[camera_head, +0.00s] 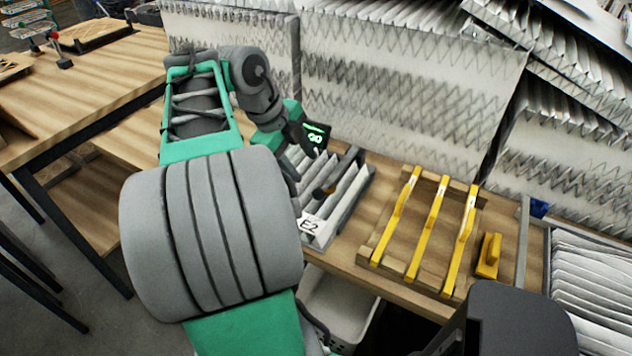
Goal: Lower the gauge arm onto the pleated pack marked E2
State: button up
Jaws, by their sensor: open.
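The pleated pack marked E2 (347,200) lies on the wooden bench, with white pleats in a grey frame and a white "E2" label on its near edge. A dark bar, which looks like the gauge arm (349,164), slants over the pack's far part. A small brown-orange piece shows near its lower end. I cannot tell whether the bar touches the pleats. My gripper (308,180) is at the pack's left side, open and close to the bar. My wrist and forearm hide much of it and the pack's left part. A dark panel with green digits sits just above.
Yellow bars (427,228) stand on a wooden rack right of the pack, with a small yellow block (488,256) beside them. Large pleated filters (400,90) line the back. A white bin (338,305) sits below the bench's front edge. Another wooden table (90,85) is at left.

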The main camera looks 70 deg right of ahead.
aim_at(317, 190)
jog(key=s+f+m, duration=0.1)
jog(key=f+m, duration=0.1)
jog(key=s+f+m, duration=0.1)
jog(key=f+m, duration=0.2)
jog(key=s+f+m+b, duration=0.1)
jog(key=f+m, duration=0.1)
jog(key=m, duration=0.1)
jog(key=shift+s+f+y, duration=0.15)
jog(key=shift+s+y, duration=0.1)
jog(key=shift+y, duration=0.15)
jog(key=shift+c, duration=0.3)
grip_shut()
dwell(0.8)
